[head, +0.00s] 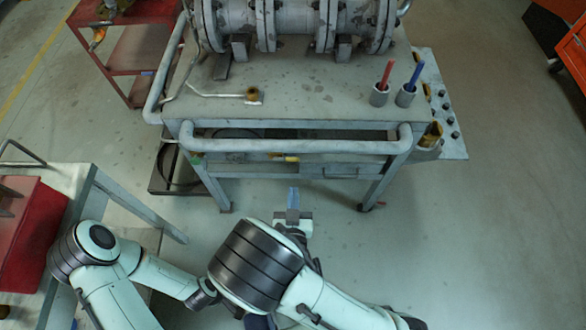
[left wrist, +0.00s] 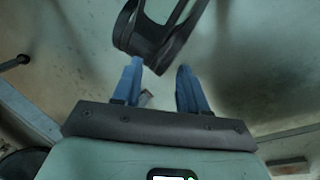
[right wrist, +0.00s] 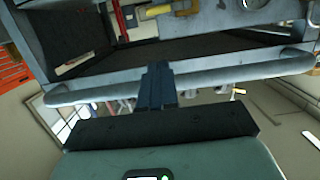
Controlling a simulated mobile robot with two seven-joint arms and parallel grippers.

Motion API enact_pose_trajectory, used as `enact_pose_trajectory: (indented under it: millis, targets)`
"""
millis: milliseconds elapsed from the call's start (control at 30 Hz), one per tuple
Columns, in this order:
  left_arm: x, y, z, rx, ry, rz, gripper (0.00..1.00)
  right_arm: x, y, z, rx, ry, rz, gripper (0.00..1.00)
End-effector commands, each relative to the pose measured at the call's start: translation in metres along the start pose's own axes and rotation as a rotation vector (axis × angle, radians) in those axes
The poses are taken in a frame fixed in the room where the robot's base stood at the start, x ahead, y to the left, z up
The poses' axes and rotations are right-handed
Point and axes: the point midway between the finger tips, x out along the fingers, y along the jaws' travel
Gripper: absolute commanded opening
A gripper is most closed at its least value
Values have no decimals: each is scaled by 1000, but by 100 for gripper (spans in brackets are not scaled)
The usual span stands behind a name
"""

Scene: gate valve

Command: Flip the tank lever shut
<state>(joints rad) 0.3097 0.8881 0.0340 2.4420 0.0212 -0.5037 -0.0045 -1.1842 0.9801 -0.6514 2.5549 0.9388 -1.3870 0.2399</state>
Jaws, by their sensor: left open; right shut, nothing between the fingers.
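A grey flanged tank (head: 290,22) lies across the far part of a grey cart top (head: 310,92), cut off by the head view's upper edge. A thin bent rod (head: 215,94) lies left of centre on the cart top. I cannot tell whether it is the tank lever. My right gripper (head: 292,195) is shut and empty, in front of the cart and apart from the tank. In the right wrist view its fingers (right wrist: 157,75) are together before the cart's rail. My left gripper (left wrist: 157,85) is open and empty in the left wrist view; the head view hides its fingers.
The cart's front rail (head: 295,145) stands between my right gripper and the cart top. Red (head: 384,74) and blue (head: 412,76) handled tools stand in holders at right. A red shelf cart (head: 135,65) is far left. Floor is free at right.

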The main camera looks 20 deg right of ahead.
Motion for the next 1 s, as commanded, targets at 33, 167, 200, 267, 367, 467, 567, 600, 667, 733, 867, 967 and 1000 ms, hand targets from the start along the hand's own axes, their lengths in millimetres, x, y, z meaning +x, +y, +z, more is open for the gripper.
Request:
enact_pose_trajectory:
  millis: [33, 167, 200, 267, 367, 467, 567, 600, 667, 733, 867, 967, 1000]
  targets:
    - [2, -1, -2, -1, 7, -1, 43, 3, 0, 1, 2, 0, 1, 0]
    - [12, -5, -15, -4, 40, -3, 43, 15, 0, 3, 5, 0, 2, 0]
    - [17, -6, -21, -5, 56, -4, 43, 21, 0, 3, 5, 0, 3, 0]
    - [21, -8, -29, -7, 81, -5, 43, 32, 1, 3, 4, 0, 4, 0]
    - [23, -9, -34, -8, 93, -6, 43, 54, 1, 2, 1, 1, 4, 0]
    - [27, -11, -42, -9, 114, -7, 43, 76, 1, 2, 2, 2, 4, 0]
    - [31, -13, -49, -11, 136, -9, 43, 97, 1, 2, 0, 0, 3, 0]
    - [32, -14, -52, -11, 142, -9, 43, 104, 1, 2, 0, 1, 3, 0]
    - [38, -16, -59, -13, 163, -11, 43, 111, 0, 13, -3, -2, 0, 0]
    - [42, -18, -67, -15, 185, -12, 43, 117, 0, 20, -3, -3, 1, 0]
    - [47, -22, -69, -19, 187, -18, 43, 125, 0, 27, -2, -1, 1, 0]
    - [48, -23, -70, -20, 189, -20, 43, 128, 0, 29, -1, -1, 1, 0]
    - [48, -24, -70, -21, 189, -21, 43, 128, 0, 29, -1, -1, 0, 0]
